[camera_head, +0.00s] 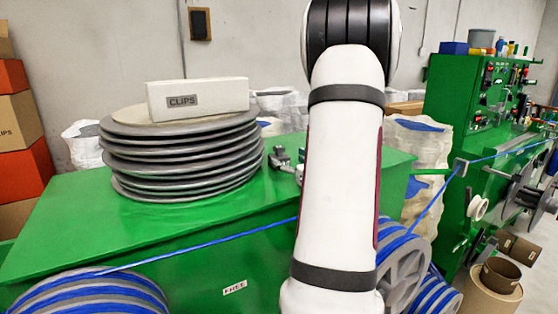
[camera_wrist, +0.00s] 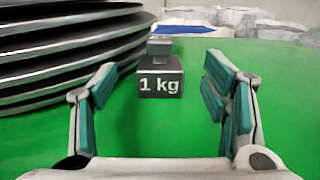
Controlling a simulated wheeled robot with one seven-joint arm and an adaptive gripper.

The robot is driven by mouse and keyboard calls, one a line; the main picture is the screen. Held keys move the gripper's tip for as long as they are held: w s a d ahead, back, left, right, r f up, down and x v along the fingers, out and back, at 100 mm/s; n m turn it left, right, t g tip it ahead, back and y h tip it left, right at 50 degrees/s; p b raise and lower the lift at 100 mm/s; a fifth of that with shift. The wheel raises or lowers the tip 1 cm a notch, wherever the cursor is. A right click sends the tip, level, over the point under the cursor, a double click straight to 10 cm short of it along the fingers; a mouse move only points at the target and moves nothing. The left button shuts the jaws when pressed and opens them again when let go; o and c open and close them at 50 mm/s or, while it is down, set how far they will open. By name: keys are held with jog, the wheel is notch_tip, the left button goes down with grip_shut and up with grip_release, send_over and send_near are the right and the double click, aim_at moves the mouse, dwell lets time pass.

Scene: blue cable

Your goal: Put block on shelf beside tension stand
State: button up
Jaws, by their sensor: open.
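A dark grey block marked "1 kg" (camera_wrist: 160,84) sits on the green top (camera_wrist: 130,135) in the wrist view, ahead of my gripper. My gripper (camera_wrist: 162,78) is open, with a finger on each side of the picture and the block centred beyond the gap, apart from both fingers. In the head view my arm hides most of my gripper; small grey parts (camera_head: 279,157) show beside the arm, and I cannot tell which is the block. I cannot tell which thing is the tension stand.
A stack of grey discs (camera_head: 185,160) stands close on the left, topped by a white "CLIPS" box (camera_head: 198,99). A blue cable (camera_head: 215,241) runs along the bench front (camera_head: 70,225). A green machine (camera_head: 462,150) with shelves and reels stands right. White sacks are behind.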

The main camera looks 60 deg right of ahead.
aim_at(281, 153)
jog(key=p+x, duration=0.1)
jog(key=x, duration=0.5)
jog(key=shift+w, duration=0.1)
grip_shut()
jog(key=shift+r, duration=0.2)
